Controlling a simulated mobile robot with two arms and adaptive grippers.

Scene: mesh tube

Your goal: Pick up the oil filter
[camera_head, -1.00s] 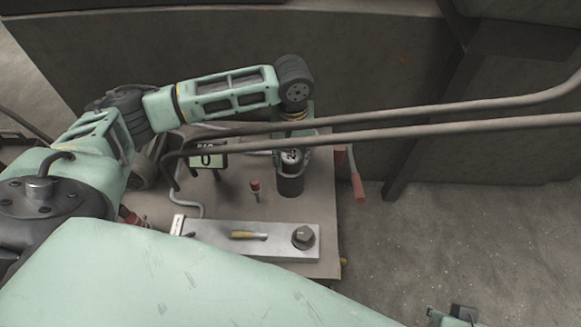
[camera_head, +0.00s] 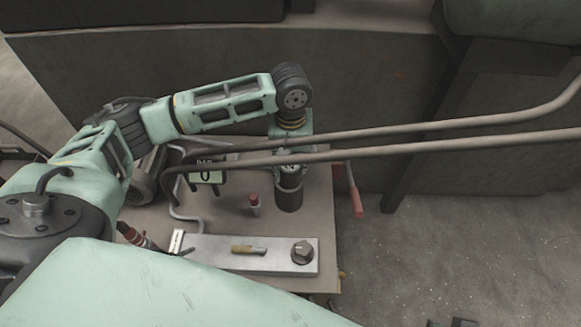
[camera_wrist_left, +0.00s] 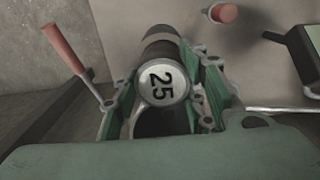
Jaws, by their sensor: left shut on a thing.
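The oil filter is a dark cylinder (camera_head: 289,197) standing at the right side of the work table, partly hidden behind two pipes in the head view. In the left wrist view the oil filter (camera_wrist_left: 161,82) shows its pale round end marked 25. My left gripper (camera_head: 290,178) reaches down from above, with a finger on each side of the filter, and is shut on it. In the left wrist view the green fingers of the left gripper (camera_wrist_left: 165,98) flank the filter. I cannot tell whether the filter touches the table. My right gripper does not show clearly.
Two long pipes (camera_head: 400,142) cross in front of the left gripper. A red-handled lever (camera_head: 355,195) is at the table's right edge. A small red-topped post (camera_head: 253,203) and a metal plate (camera_head: 225,254) with a bolt are nearby. A display box (camera_head: 207,172) stands left.

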